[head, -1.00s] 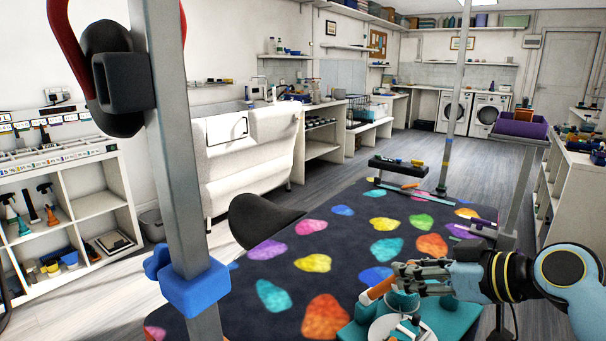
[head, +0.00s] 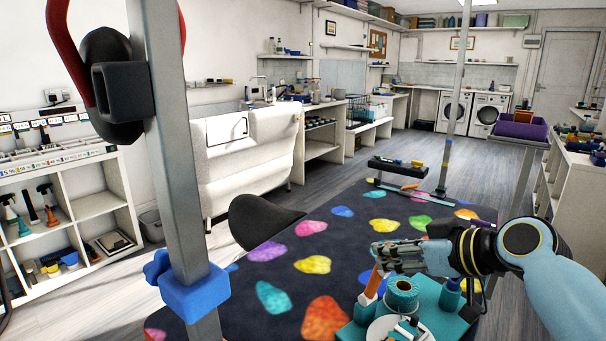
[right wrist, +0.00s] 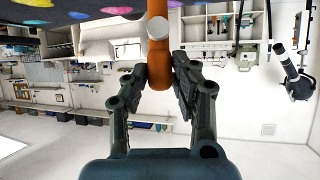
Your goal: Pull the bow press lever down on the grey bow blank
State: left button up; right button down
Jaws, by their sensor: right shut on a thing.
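The bow press has a teal base (head: 440,312) at the bottom right of the head view, on the near edge of the patterned table. Its orange lever (head: 373,281) stands nearly upright and leans slightly right. My right gripper (head: 384,250) is at the lever's upper end. In the right wrist view the orange lever (right wrist: 158,78) lies between the two fingers of my right gripper (right wrist: 160,88), which are shut on it. A white round plate (head: 385,332) with small light and dark parts sits at the front of the press. I cannot clearly pick out the grey bow blank. My left gripper is out of view.
A teal ribbon spool (head: 402,290) stands right beside the lever. A grey post (head: 180,170) with a blue clamp (head: 185,283) rises at left. The dark table (head: 290,285) with coloured spots is mostly clear. A black rack (head: 398,168) stands at its far end.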

jog(key=shift+w+a+r, duration=0.15)
jog(key=shift+w+r, duration=0.15)
jog(key=shift+r, duration=0.15)
jog(key=shift+w+a, duration=0.6)
jog(key=shift+w, duration=0.1)
jog(key=c, duration=1)
grip_release()
jog(key=shift+s, duration=0.1)
jog(key=shift+f, duration=0.15)
jog(key=p+v, duration=0.4)
jog(key=v, duration=0.3)
jog(key=shift+s+d, duration=0.1)
